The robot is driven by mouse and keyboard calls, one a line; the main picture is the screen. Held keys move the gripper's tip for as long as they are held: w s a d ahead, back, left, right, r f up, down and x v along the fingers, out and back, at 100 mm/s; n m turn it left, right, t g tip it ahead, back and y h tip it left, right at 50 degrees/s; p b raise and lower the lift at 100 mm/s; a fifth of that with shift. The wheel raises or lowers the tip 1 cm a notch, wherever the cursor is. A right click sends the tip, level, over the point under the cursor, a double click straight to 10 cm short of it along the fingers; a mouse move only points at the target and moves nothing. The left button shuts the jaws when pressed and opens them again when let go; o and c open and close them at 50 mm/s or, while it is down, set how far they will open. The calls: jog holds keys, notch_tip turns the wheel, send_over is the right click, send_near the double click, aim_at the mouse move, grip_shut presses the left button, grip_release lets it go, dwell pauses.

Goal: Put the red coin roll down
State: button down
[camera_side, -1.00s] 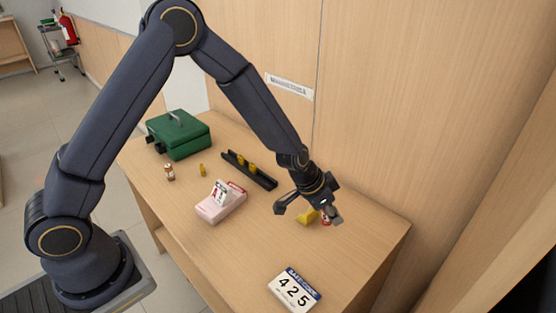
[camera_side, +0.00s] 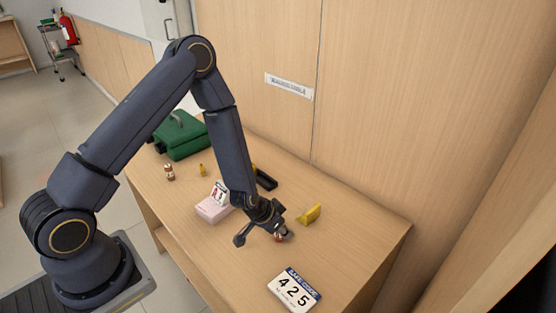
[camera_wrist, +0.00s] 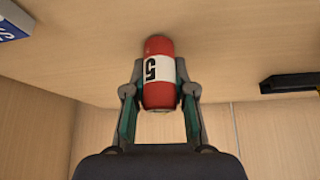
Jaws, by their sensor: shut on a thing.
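The red coin roll (camera_wrist: 159,95) has a white band marked 5. In the wrist view it stands lengthwise between the two fingers of my gripper (camera_wrist: 159,80), which is shut on it. In the side view my gripper (camera_side: 282,237) is low over the front middle of the counter, and only a small part of the red roll (camera_side: 278,239) shows there. I cannot tell whether the roll touches the counter top.
A yellow wedge (camera_side: 309,215) lies right of my gripper, a 425 sign (camera_side: 295,290) in front. A pink box (camera_side: 210,210), black rail (camera_side: 266,181), green cash box (camera_side: 182,138), brown-and-white roll (camera_side: 169,173) and small yellow piece (camera_side: 202,170) are to the left and back.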

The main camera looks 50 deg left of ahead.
jog(key=shift+f, duration=0.15)
jog(key=c, duration=1)
grip_release()
jog(key=shift+o, duration=0.2)
jog(key=shift+r, duration=0.4)
jog(key=w+r+v, duration=0.1)
jog(key=w+v, duration=0.1)
jog(key=v, duration=1.1)
jog(key=w+r+v, duration=0.1)
jog(key=w+v, duration=0.1)
jog(key=v, duration=1.1)
jog(key=s+a+r+n, duration=0.1)
jog(key=s+a+r, duration=0.2)
jog(key=s+r, duration=0.7)
jog(key=s, duration=0.2)
jog(key=shift+s+a+n+y, duration=0.25)
jog(key=shift+n+y, duration=0.05)
jog(key=shift+y, duration=0.1)
